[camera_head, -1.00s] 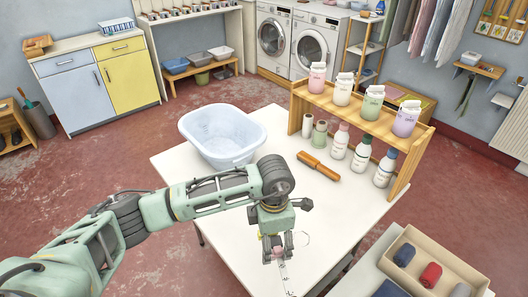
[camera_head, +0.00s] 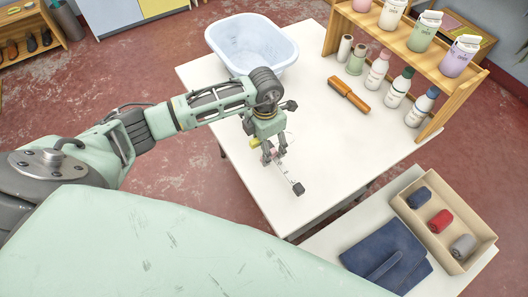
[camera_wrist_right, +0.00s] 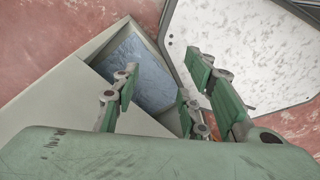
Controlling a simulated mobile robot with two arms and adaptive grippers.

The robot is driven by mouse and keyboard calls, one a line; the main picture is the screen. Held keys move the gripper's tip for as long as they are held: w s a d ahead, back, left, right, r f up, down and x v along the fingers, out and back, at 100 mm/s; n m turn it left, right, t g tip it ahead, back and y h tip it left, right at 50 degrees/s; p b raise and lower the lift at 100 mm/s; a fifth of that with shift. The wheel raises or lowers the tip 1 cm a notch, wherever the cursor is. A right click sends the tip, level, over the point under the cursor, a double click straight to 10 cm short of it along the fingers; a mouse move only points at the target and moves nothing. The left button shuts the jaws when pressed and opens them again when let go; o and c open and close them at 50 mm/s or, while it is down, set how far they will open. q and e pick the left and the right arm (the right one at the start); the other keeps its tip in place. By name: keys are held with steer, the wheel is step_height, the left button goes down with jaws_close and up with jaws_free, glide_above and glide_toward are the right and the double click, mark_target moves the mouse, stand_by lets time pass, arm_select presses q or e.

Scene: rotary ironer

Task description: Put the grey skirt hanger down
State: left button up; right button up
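The skirt hanger (camera_head: 288,175) shows in the head view as a thin pale bar with a dark grey clip at its near end and a yellow part near its far end. It is low over or on the white table (camera_head: 225,110); I cannot tell which. My left gripper (camera_head: 273,157) points down at the hanger, its fingers at the bar. The fingers partly hide the bar, and whether they grip it is unclear. My right gripper (camera_wrist_right: 165,92) shows in its wrist view with its fingers wide apart and nothing between them.
A lower table at right holds folded dark blue cloth (camera_head: 385,258) and a box (camera_head: 470,255) of rolled cloths. The table's near part is clear.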

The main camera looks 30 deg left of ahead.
arm_select(q)
steer(key=shift+a+f, duration=0.2)
steer(key=shift+a, duration=0.05)
steer(key=shift+w+f+b, duration=0.1)
steer(key=shift+f+b, duration=1.2)
steer(key=shift+f, duration=0.6)
steer(key=shift+f, duration=0.15)
steer(key=o, duration=1.2)
